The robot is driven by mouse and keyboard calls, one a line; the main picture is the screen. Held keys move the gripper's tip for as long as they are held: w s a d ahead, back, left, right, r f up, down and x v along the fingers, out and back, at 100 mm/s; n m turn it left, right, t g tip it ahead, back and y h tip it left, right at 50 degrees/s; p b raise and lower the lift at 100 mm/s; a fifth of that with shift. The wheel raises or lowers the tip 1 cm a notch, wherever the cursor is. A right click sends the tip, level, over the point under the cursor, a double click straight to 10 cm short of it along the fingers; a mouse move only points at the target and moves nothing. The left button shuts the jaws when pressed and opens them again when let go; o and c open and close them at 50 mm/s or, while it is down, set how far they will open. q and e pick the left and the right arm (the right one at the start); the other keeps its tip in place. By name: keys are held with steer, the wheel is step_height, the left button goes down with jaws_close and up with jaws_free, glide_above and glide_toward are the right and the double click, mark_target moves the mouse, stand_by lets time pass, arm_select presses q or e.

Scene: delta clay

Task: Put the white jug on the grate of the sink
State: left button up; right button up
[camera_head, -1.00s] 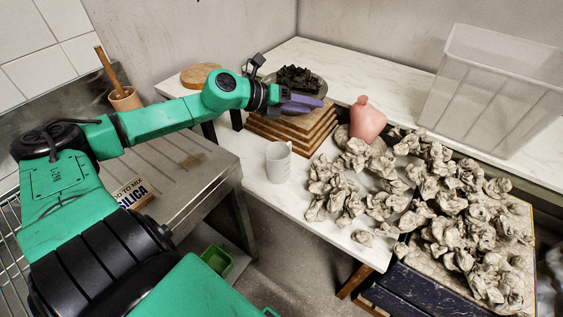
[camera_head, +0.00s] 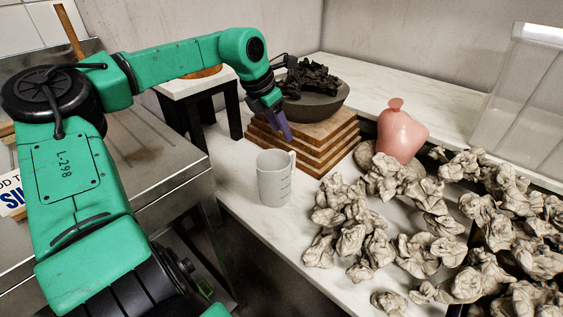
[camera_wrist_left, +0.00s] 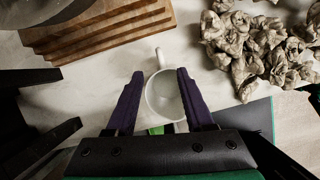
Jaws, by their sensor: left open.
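The white jug (camera_head: 272,180) stands upright on the white table near its left edge, with its handle towards the back right. In the left wrist view the jug (camera_wrist_left: 165,98) shows from above, its open rim between and beyond my fingers. My left gripper (camera_head: 287,136) is open and empty, above and just behind the jug in the head view. In the left wrist view the purple fingers of my left gripper (camera_wrist_left: 159,74) are spread on either side of the jug, with no clear contact. The sink's metal top (camera_head: 140,150) is at the left, partly hidden by my arm. My right gripper is not seen.
Stacked wooden boards (camera_head: 310,145) stand close behind the jug, with a dark bowl (camera_head: 315,107) on top. A pink vase (camera_head: 402,135) and many crumpled clay lumps (camera_head: 350,230) lie to the right. A gap separates the table from the metal top.

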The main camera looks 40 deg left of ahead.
mark_target(291, 154)
arm_select(q)
steer(key=b+x, duration=0.2)
steer(key=x, duration=1.2)
steer(key=shift+s+a, duration=0.15)
steer(key=shift+s, duration=0.05)
steer(key=shift+w+f, duration=0.2)
steer(key=shift+f, duration=0.05)
steer(key=shift+r, duration=0.1)
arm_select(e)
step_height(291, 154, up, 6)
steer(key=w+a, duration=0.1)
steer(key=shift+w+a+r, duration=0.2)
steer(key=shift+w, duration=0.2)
arm_select(q)
jaws_close()
